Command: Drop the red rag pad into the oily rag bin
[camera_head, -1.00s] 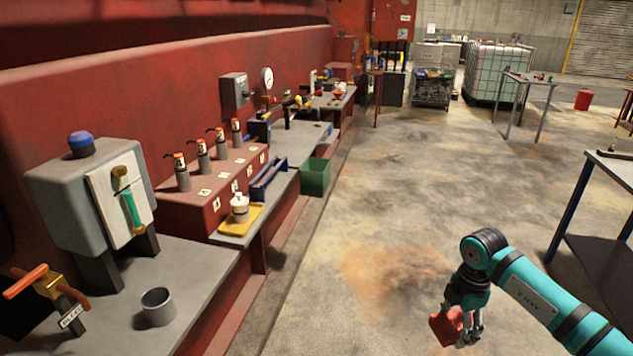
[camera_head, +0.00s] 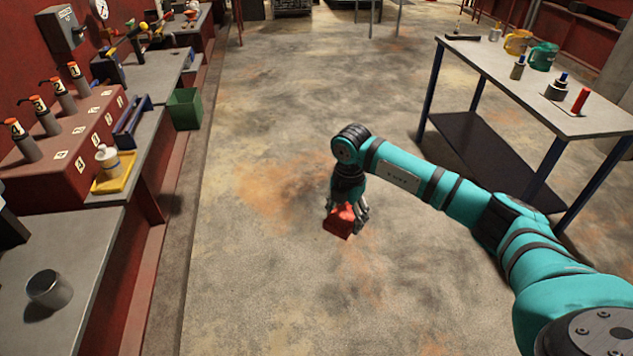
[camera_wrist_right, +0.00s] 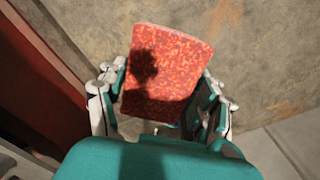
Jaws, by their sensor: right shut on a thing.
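The red rag pad (camera_head: 340,221) hangs in the air over the floor, held in the fingers of my right gripper (camera_head: 347,212). In the right wrist view the pad (camera_wrist_right: 167,72) is a speckled red slab between the two fingers (camera_wrist_right: 160,105), with a dark shadow on it. My right gripper is shut on it. No bin marked for oily rags can be made out in the head view. A green open-topped bin (camera_head: 185,109) stands on the floor by the left bench; I cannot tell its use. My left gripper is not in view.
A table (camera_head: 500,65) with mugs and small parts stands at the right, beyond my right arm. The concrete floor between is clear.

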